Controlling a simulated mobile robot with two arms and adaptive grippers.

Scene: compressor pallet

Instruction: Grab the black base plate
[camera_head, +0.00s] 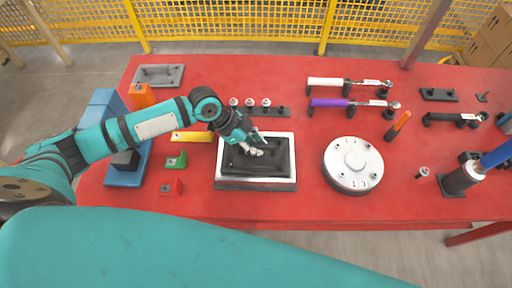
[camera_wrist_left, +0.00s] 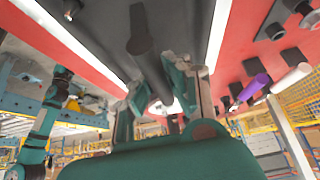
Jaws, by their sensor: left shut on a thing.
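The black base plate (camera_head: 276,166) lies flat in the middle of the red table, inside a white rectangular frame (camera_head: 222,178). My left gripper (camera_head: 257,151) reaches down onto the plate from the upper left, its fingers closed on a part of it. In the left wrist view the dark plate (camera_wrist_left: 90,22) fills the top, and the two fingers of my left gripper (camera_wrist_left: 163,95) stand on either side of a dark part of it. The exact contact is partly hidden by the fingers. I cannot tell whether the plate is lifted. My right gripper is not in view.
A round white flange (camera_head: 353,163) stands right of the frame. A dark rack with several bolts (camera_head: 268,109) is behind. White (camera_head: 335,82) and purple (camera_head: 340,102) handled wrenches lie at the back right. The front edge is clear.

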